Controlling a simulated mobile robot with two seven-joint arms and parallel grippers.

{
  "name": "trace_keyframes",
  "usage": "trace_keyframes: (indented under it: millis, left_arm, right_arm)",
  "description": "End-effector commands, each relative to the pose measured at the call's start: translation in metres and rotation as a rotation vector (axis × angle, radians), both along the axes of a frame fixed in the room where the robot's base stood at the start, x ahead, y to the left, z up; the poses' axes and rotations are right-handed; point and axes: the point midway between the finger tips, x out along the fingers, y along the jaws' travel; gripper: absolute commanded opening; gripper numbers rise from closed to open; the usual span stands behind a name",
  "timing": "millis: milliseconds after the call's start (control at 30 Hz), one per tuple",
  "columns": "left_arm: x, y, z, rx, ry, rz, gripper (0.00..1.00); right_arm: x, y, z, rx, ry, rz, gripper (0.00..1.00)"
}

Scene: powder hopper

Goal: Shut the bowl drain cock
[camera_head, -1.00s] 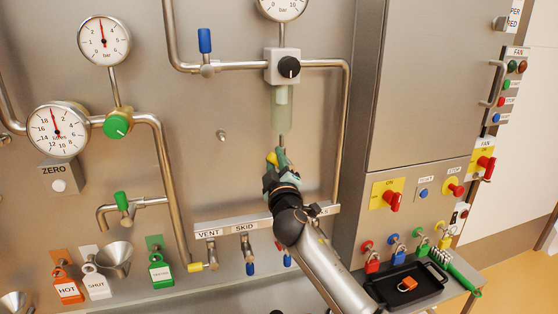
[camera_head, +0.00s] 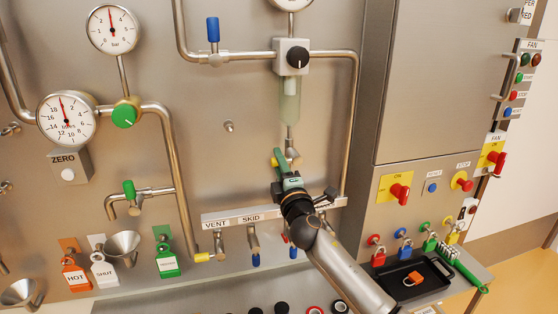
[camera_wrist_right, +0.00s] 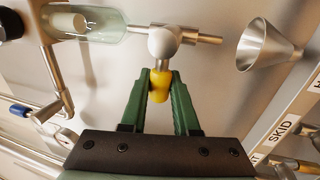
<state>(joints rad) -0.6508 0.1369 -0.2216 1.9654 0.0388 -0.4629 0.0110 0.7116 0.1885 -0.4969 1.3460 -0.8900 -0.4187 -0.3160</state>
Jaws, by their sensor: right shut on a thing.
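The bowl drain cock is a small steel valve under the clear bowl (camera_head: 289,100); its round body (camera_wrist_right: 165,42) shows plainly in the right wrist view. Its yellow handle (camera_wrist_right: 158,86) sticks out across the line of the drain pipe. My right gripper (camera_wrist_right: 160,90) is shut on this handle, one green finger on each side. My left gripper is in no view.
A steel funnel (camera_wrist_right: 266,46) sits close beyond the drain outlet in the wrist view. The VENT and SKID label strip (camera_head: 232,218) runs below, with small valves under it. A black tray (camera_head: 410,283) and several padlocks are at the lower right.

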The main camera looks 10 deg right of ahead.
Motion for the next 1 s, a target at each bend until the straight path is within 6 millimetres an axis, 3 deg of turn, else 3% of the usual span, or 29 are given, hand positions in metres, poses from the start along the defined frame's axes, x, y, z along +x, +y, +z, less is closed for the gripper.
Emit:
trace_keyframes:
  millis: [500,533,800,1000]
  left_arm:
    - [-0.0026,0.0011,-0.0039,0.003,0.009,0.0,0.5]
    - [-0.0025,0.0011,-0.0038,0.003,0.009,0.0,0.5]
    - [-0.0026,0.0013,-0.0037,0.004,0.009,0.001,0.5]
    - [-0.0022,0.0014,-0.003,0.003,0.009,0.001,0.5]
  right_arm:
    - [0.0,0.0,-0.0026,-0.023,0.001,0.0,0.0]
    - [0.0,0.0,-0.0026,-0.023,0.001,0.0,0.31]
    - [0.0001,-0.0001,-0.0016,-0.019,0.0,0.0,0.59]
    - [0.0,-0.0001,-0.0011,-0.018,-0.001,0.0,0.59]
